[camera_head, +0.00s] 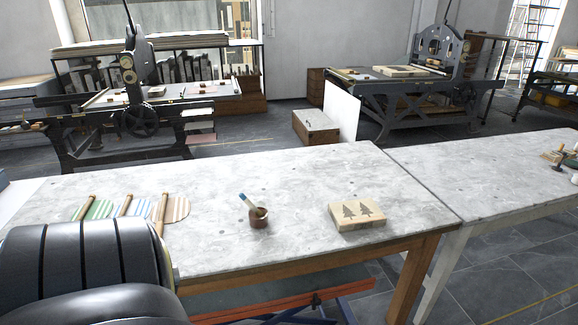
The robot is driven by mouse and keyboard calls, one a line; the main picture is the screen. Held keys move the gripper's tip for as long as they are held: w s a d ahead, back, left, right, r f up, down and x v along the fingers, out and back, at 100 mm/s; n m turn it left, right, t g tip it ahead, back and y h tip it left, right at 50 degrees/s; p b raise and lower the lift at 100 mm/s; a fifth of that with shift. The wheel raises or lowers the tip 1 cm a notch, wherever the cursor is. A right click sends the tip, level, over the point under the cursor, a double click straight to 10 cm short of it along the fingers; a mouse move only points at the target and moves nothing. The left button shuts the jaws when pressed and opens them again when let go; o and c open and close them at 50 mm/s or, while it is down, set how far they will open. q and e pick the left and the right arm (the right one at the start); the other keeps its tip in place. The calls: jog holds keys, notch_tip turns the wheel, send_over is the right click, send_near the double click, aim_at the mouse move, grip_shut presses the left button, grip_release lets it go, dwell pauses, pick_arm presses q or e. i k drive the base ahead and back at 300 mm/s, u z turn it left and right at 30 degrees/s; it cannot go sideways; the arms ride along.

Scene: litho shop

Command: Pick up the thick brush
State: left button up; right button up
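A brush (243,198) with a blue-and-white handle end leans out of a small brown pot (259,219) on the near grey-topped table (290,180). The handle tilts up to the left, and its lower part is hidden inside the pot. I cannot tell from this view how thick the brush is. Small brush-like items (553,157) lie at the right edge on the second table, too small to make out. Neither of my grippers shows; a large black rounded part of mine fills the lower left.
Striped round paddles with wooden handles (125,205) lie at the table's left, partly behind my black part. A wooden block with two tree shapes (357,215) lies right of the pot. The second table (485,175) adjoins at right. Presses (140,105) stand behind. The tabletop's middle is clear.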

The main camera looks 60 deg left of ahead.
aim_at(243, 196)
jog(key=u, duration=0.75)
jog(key=i, duration=1.15)
jog(key=u, duration=1.2)
